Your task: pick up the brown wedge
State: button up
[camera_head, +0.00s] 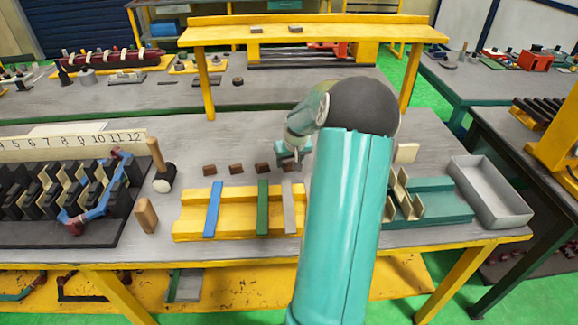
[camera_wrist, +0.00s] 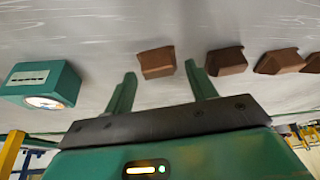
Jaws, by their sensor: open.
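Several brown wedges lie in a row on the grey table, behind the yellow fixture. In the head view one wedge (camera_head: 209,169) is at the left end of the row. My gripper (camera_head: 290,155) is low at the right end, partly hidden by my arm. In the wrist view my gripper (camera_wrist: 160,70) is open, with its two green fingers apart and nothing held. One brown wedge (camera_wrist: 157,62) shows in the gap between the fingertips; I cannot tell whether they touch it. Another wedge (camera_wrist: 226,61) lies just right of the right finger.
A teal box with a round dial (camera_wrist: 42,85) is left of the fingers in the wrist view.

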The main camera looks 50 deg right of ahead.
jog(key=shift+w+d+f, duration=0.1)
jog(key=shift+f, duration=0.15)
jog(key=c, duration=1.1)
jog(key=shift+r, duration=0.1)
